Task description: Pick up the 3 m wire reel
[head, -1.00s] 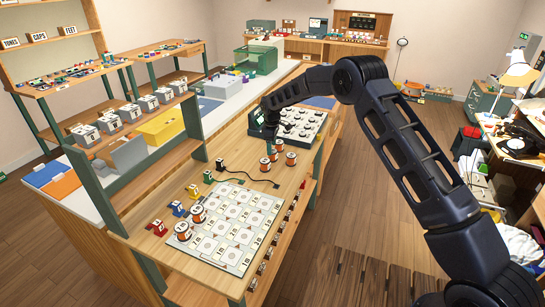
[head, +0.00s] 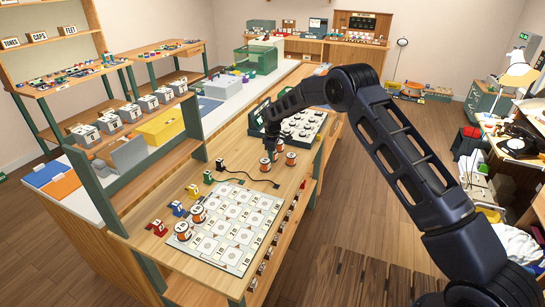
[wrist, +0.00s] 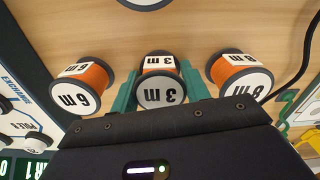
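The 3 m wire reel (wrist: 162,92) has white faces marked "3 m" and an orange winding between dark rims. In the wrist view it sits between the two green fingers of my gripper (wrist: 160,82), one on each side, very close to its rims. I cannot tell whether the fingers press on it or leave a thin gap. In the head view my gripper (head: 272,146) is down at the reels at the far part of the bench, hiding part of the 3 m reel.
A 6 m reel (wrist: 84,86) stands left of it and an 8 m reel (wrist: 242,76) right, both near the fingers. A black cable (head: 262,183) lies close by. A key panel (head: 303,126) is behind. A printed mat (head: 232,225) with two reels is at the front.

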